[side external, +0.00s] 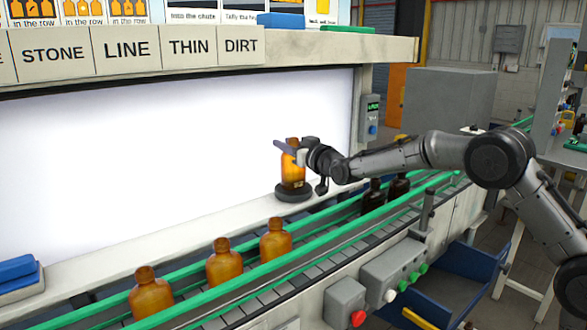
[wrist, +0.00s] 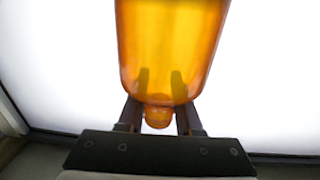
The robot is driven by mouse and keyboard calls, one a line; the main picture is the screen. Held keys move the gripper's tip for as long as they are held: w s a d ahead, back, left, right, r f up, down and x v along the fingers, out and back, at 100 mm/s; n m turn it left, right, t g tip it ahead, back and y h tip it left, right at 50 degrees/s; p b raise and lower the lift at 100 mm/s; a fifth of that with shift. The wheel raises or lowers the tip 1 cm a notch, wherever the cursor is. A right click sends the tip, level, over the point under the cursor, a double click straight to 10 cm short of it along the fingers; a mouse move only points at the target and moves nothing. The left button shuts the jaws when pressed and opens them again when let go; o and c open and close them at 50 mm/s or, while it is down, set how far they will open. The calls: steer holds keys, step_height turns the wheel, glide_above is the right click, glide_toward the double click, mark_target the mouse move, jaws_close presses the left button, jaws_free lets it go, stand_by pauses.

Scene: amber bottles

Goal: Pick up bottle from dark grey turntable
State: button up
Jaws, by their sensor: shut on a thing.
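An amber bottle (side external: 292,177) is upright at the dark grey turntable (side external: 294,195), in front of the bright white panel. Its base appears to rest on the turntable; any small gap is too fine to tell. My gripper (side external: 298,153) reaches in from the right and is shut on the bottle's upper part. In the wrist view the orange, see-through bottle (wrist: 168,45) fills the upper middle, with its narrow neck end low in the picture. My gripper's fingers (wrist: 160,95) lie on both sides of it and partly show through the glass. The turntable is not visible there.
Several amber bottles, one of them here (side external: 225,262), stand on the green-railed conveyor (side external: 330,237) in front. Dark bottles (side external: 374,196) stand on it below my arm. A control box (side external: 371,118) is at the panel's right edge. A blue block (side external: 17,267) lies far left.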

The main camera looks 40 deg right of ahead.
steer(key=shift+f, duration=0.1)
jaws_close()
steer(key=shift+f, duration=0.25)
stand_by(0.5)
steer(key=shift+r, duration=0.15)
